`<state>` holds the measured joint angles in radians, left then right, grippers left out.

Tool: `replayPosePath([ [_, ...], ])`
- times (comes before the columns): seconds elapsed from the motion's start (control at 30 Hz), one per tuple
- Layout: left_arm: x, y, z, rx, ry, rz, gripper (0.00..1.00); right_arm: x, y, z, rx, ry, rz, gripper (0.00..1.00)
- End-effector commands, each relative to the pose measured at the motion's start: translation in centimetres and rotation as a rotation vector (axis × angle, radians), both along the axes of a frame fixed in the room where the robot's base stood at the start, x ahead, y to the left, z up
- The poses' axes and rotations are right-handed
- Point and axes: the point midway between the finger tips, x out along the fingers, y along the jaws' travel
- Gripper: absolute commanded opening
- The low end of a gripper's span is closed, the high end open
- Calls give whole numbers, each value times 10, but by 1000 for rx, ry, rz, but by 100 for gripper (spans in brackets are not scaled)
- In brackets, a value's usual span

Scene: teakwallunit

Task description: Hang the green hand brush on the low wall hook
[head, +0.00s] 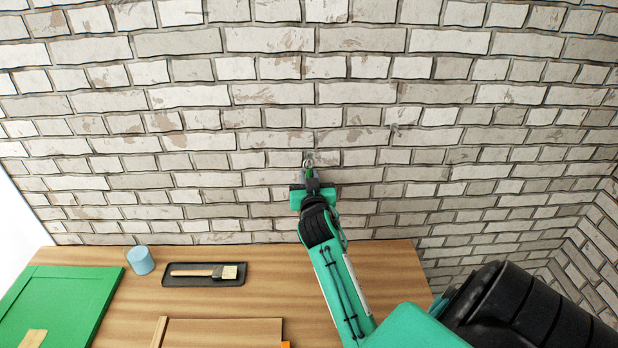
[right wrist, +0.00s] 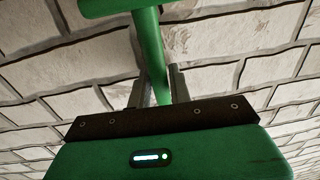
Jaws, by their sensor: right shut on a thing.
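My right gripper (head: 308,178) is raised in front of the brick wall, above the back edge of the table. It is shut on the green hand brush, whose green handle (right wrist: 150,45) runs between the two fingers in the right wrist view. A wider green crosspiece of it shows at the top edge there. In the head view the brush is mostly hidden by my gripper. A small metal hook or ring (head: 308,161) shows at the wall just above the fingertips. I cannot tell whether the brush touches it. My left gripper is not in view.
On the wooden table (head: 80,258) stand a blue cup (head: 140,260) and a black tray (head: 175,281) with a paintbrush (head: 205,272) in it. A green board (head: 70,295) lies at the left, a wooden panel (head: 225,332) at the front.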

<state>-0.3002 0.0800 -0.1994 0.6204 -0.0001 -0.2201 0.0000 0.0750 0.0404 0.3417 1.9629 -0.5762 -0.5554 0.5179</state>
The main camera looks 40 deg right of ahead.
Motion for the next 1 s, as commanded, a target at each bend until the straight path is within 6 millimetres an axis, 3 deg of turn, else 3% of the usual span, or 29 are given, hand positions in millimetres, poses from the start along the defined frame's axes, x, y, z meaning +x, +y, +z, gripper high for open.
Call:
replayPosePath([
  [0.03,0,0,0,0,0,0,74,0,0,1,-1,-1,0,0],
  [0.07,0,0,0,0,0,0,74,0,0,1,-1,-1,0,26],
  [0.17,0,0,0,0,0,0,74,0,0,1,-1,-1,0,46],
  [0.57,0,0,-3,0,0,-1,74,-5,4,-2,1,0,0,46],
  [1.0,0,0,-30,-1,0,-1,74,-75,56,-4,3,-1,0,46],
])
